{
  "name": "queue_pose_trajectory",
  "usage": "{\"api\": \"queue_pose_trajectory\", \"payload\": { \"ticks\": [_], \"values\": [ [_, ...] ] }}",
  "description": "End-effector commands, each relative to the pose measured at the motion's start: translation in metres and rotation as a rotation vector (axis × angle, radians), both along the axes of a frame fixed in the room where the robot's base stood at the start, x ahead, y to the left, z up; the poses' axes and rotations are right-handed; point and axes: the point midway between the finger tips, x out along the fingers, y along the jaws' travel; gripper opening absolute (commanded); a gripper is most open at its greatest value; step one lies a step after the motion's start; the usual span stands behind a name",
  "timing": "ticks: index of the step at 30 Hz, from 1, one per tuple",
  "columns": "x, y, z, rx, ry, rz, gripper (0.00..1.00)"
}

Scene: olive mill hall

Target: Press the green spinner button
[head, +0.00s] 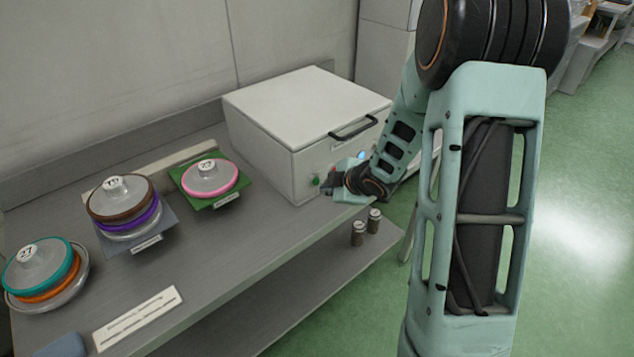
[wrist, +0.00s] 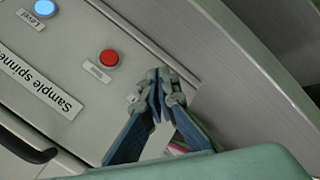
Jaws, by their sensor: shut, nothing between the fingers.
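The sample spinner (head: 308,125) is a white box with a closed lid and a black handle, at the far end of the bench. Its green button (head: 316,181) shows low on the front panel in the head view, just left of my gripper (head: 332,184). The green button cannot be seen in the wrist view. There my gripper (wrist: 162,82) is shut and empty, its fingertips near the panel's edge, beside the red button (wrist: 109,57). Whether the fingertips touch the panel I cannot tell. The blue lamp (wrist: 44,8) is lit beside the "Sample spinner" label (wrist: 39,80).
On the grey bench (head: 240,235) are a pink-ringed disc (head: 210,178) on a green mat, a brown-and-purple stack (head: 122,200) and a teal-and-orange stack (head: 42,270). Two small jars (head: 358,233) (head: 374,221) stand on the lower shelf. Green floor is open to the right.

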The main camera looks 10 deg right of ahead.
Motion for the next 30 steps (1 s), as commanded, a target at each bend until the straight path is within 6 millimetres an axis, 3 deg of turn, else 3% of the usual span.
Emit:
{"api": "queue_pose_trajectory", "payload": {
  "ticks": [30],
  "values": [
    [0.0072,0.0043,-0.0004,0.001,0.001,0.000,0.00]
  ]
}}
